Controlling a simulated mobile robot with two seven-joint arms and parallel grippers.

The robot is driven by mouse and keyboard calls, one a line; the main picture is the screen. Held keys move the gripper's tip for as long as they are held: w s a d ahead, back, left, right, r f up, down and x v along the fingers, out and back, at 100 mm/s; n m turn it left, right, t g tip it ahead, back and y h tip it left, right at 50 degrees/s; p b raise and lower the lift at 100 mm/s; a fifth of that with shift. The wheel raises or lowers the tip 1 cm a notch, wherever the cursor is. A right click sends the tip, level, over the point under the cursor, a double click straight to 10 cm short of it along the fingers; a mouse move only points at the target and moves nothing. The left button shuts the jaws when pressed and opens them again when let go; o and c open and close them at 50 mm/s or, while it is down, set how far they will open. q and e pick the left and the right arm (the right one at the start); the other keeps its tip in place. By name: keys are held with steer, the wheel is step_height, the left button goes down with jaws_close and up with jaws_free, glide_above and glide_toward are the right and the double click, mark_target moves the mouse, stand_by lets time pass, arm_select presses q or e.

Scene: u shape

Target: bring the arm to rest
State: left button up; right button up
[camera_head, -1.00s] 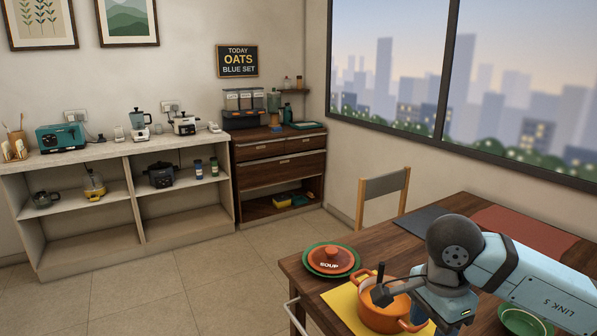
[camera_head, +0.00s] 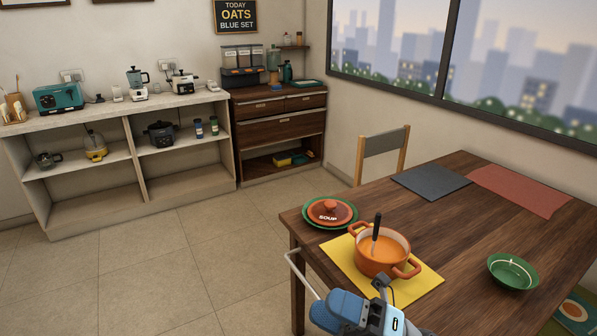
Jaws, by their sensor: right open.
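My right gripper (camera_head: 383,284) is low in the head view, at the near edge of the table. It is open and appears empty, in front of the orange pot (camera_head: 372,263). Part of my blue and grey right arm shows below and beside it. The pot stands on a yellow mat (camera_head: 345,277) and holds orange soup. A dark-handled ladle (camera_head: 376,230) leans upright in the soup, apart from the gripper. My left gripper is not in view.
A lid marked SOUP (camera_head: 329,213) lies on a green plate at the table's left corner. A green bowl (camera_head: 513,270) stands to the right. Grey (camera_head: 431,182) and red (camera_head: 518,190) mats lie at the back. A chair (camera_head: 383,155) stands behind. The table's middle is clear.

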steer(key=s+d+f+m+t+h, duration=0.1)
steer(key=d+f+m+t+h, duration=0.45)
steer(key=f+m+h, duration=0.65)
steer(key=d+f+m+t+h, duration=0.55)
steer(key=f+m, duration=0.45)
steer(key=m, duration=0.7)
steer(key=s+d+f+m+g+h, duration=0.25)
steer(key=s+f+m+g, duration=0.2)
steer(key=s+f, duration=0.4)
arm_select(q)
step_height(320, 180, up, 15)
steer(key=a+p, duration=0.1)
steer(key=p, duration=1.7)
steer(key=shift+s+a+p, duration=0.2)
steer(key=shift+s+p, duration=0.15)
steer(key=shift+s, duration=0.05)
arm_select(e)
step_height(320, 180, up, 14)
steer(key=s+d, duration=0.1)
steer(key=shift+d+g, duration=0.15)
steer(key=shift+g, duration=0.2)
steer(key=shift+n, duration=0.25)
